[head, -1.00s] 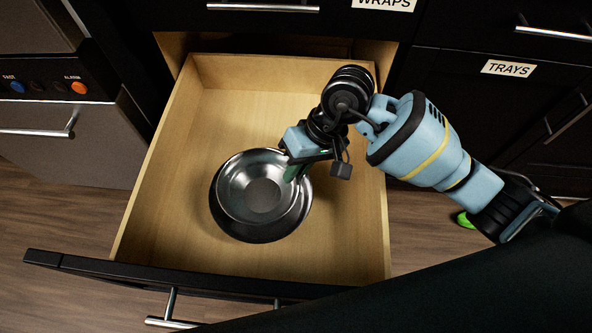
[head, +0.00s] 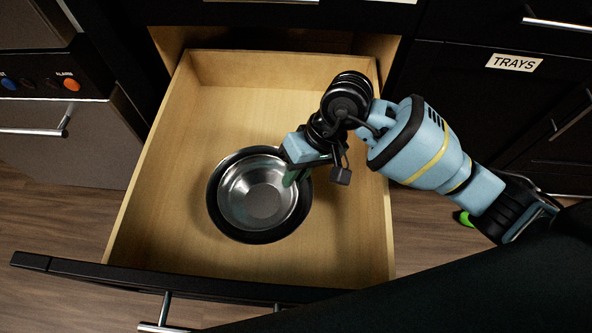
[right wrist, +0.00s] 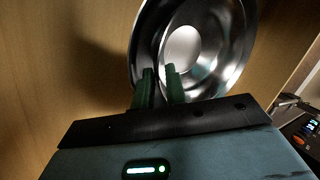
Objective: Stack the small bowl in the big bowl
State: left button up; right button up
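The small bowl (head: 238,207), shiny steel, sits inside the outline of the wider, darker-rimmed big bowl (head: 222,222) in the open drawer. They look about concentric; I cannot tell whether the small one touches the bottom. My right gripper (head: 295,176) is at the small bowl's right rim, its green fingers pointing down. In the right wrist view the fingers (right wrist: 160,84) are close together on either side of the small bowl's wall (right wrist: 226,68), and the big bowl's rim (right wrist: 143,40) shows beyond it. My left gripper is not in view.
The wooden drawer (head: 165,225) is pulled out, with bare floor around the bowls. Its right wall runs close beside my right arm. Dark cabinets with a TRAYS label (head: 515,63) stand at the right. A green object (head: 464,218) lies on the floor.

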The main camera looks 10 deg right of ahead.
jog(key=shift+o, duration=0.2)
jog(key=shift+r+p, duration=0.4)
jog(key=shift+r, duration=0.1)
jog(key=p+v, duration=0.2)
jog(key=v, duration=1)
jog(key=shift+r, duration=0.2)
